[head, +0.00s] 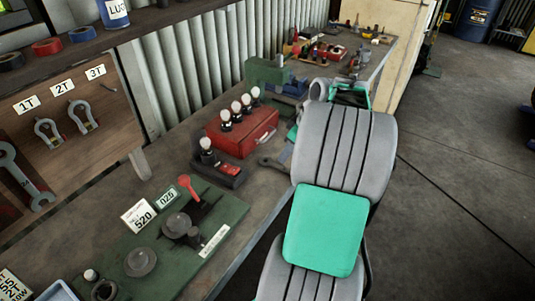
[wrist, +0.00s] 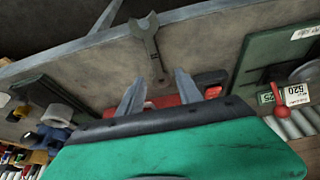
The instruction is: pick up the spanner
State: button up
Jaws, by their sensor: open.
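A grey open-ended spanner (wrist: 150,45) lies flat on the bench top in the wrist view, its open jaw towards the bench edge at the top. In the head view part of this spanner (head: 270,162) shows in front of the red toolbox, and my arm hides the rest. My gripper (wrist: 160,74) is open and empty, its two fingers apart. In the wrist view the spanner's handle end appears close to the gap between the fingertips. I cannot tell the height between them. My arm hides the fingers in the head view.
A red toolbox (head: 241,132) with white-knobbed items stands behind the spanner. A larger spanner (head: 20,178) hangs on the wooden board.

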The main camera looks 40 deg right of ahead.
aim_at(280, 167)
jog(key=x, duration=0.2)
jog(key=p+x, duration=0.1)
jog(key=x, duration=0.4)
jog(key=shift+s+d+p, duration=0.15)
jog(key=shift+d+p, duration=0.15)
jog(key=shift+d, duration=0.1)
jog(key=shift+f, duration=0.35)
jog(key=shift+f, duration=0.1)
jog(key=shift+c, duration=0.3)
grip_shut()
